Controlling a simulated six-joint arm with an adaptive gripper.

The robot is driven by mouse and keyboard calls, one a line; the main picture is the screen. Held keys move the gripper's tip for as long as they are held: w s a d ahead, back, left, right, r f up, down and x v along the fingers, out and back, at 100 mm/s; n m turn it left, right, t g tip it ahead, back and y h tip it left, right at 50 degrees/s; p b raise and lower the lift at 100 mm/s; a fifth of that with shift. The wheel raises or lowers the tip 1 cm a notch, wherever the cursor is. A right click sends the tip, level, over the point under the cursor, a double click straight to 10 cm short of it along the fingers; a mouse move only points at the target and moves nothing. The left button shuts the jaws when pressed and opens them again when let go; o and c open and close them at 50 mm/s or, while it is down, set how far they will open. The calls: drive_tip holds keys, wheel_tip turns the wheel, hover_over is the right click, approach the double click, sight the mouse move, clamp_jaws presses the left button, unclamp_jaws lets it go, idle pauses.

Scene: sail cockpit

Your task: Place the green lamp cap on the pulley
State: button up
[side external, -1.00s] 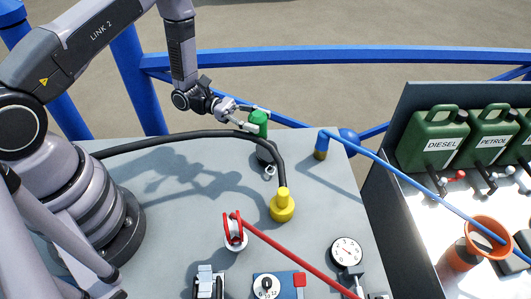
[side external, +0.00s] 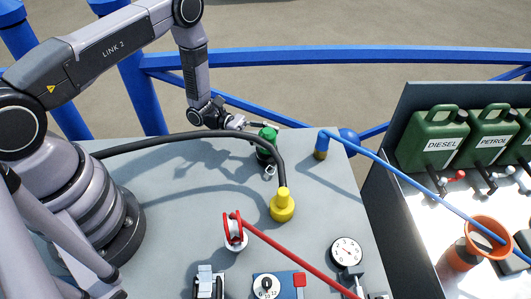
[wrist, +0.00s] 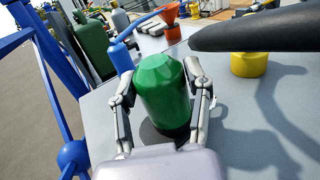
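The green lamp cap (side external: 267,134) is a rounded green cylinder, upright at the far edge of the grey table. My gripper (side external: 257,127) reaches it from the left. In the wrist view the cap (wrist: 163,95) stands between the two fingers of my gripper (wrist: 160,70), which look closed on its sides. Directly below the cap is a dark round block with a metal shackle, which looks like the pulley (side external: 264,155). The cap appears to be at its top; whether it rests there or hovers slightly I cannot tell. In the wrist view the cap mostly hides the block.
A black hose (side external: 190,136) arches close by to a yellow fitting (side external: 282,208). A blue rope post (side external: 321,147) stands to the right. Blue railing (side external: 350,57) runs behind. A red-and-white rope fitting (side external: 235,235) and a gauge (side external: 347,252) are nearer the front.

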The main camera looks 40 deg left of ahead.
drive_tip(key=shift+o, duration=1.4)
drive_tip(key=shift+r, duration=0.15)
drive_tip(key=v, duration=1.1)
drive_tip(key=shift+a, duration=0.3)
drive_tip(key=s+d+r+m+g+y, duration=0.1)
drive_tip(key=s+r+m+g+y, duration=0.4)
drive_tip(key=r, duration=0.6)
drive_tip(key=s+d+r+m+g+y, duration=0.1)
drive_tip(key=d+r+m+g+y, duration=0.1)
drive_tip(key=r+m, duration=0.65)
drive_tip(key=s+a+r+m+t+y, duration=0.2)
drive_tip(key=s+r+m+t+y, duration=0.1)
drive_tip(key=s+r, duration=0.4)
drive_tip(key=s+a+r+m+t+y, duration=0.3)
drive_tip(key=s+r+m+t+y, duration=0.1)
drive_tip(key=s+r+y, duration=0.3)
drive_tip(key=s+r+t, duration=0.1)
drive_tip(key=s, duration=0.1)
drive_tip(key=shift+s, duration=0.35)
